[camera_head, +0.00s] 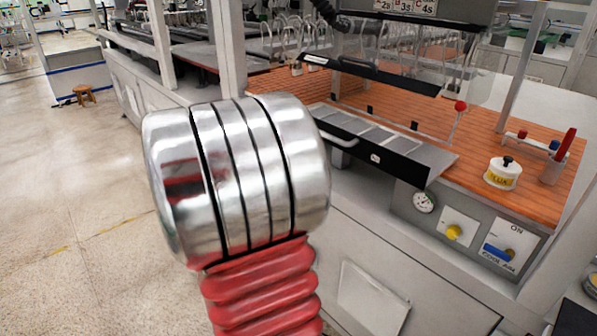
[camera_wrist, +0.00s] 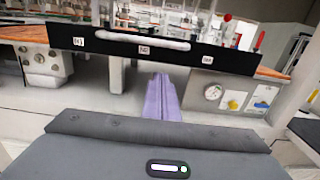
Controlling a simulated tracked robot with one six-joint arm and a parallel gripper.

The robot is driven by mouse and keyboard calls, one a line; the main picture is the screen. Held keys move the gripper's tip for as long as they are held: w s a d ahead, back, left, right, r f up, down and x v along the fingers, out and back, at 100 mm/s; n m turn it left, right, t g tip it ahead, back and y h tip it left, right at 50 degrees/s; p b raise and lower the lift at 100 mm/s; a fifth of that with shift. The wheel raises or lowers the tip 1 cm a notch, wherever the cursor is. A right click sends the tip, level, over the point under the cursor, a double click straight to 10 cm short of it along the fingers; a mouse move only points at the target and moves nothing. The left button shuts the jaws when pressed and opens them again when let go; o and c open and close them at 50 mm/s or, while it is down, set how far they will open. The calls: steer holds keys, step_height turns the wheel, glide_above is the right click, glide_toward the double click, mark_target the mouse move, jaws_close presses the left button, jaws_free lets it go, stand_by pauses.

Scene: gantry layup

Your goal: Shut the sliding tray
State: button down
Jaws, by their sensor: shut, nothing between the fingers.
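The sliding tray (camera_head: 400,164) juts out from the front of the orange-topped bench in the head view. It has a black front, a pale handle (camera_head: 338,138) and grey panels on top. In the wrist view the tray's black front (camera_wrist: 178,58) spans the upper picture, with its white handle (camera_wrist: 130,39) near the top and small white labels. My gripper (camera_wrist: 161,80) shows as purple fingers, shut and empty. The fingertips appear just below the lower edge of the tray front; I cannot tell whether they touch it. My gripper is not visible in the head view.
A red-knobbed lever (camera_head: 460,107), a white pot (camera_head: 503,172) and a holder with red tools (camera_head: 558,160) stand on the bench's right side. A gauge (camera_head: 424,201) and yellow knob (camera_head: 453,232) are on its front. Open floor (camera_head: 75,200) lies to the left.

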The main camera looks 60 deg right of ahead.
steer(key=x, duration=0.9)
steer(key=shift+s+d, duration=0.15)
steer(key=shift+d, duration=0.1)
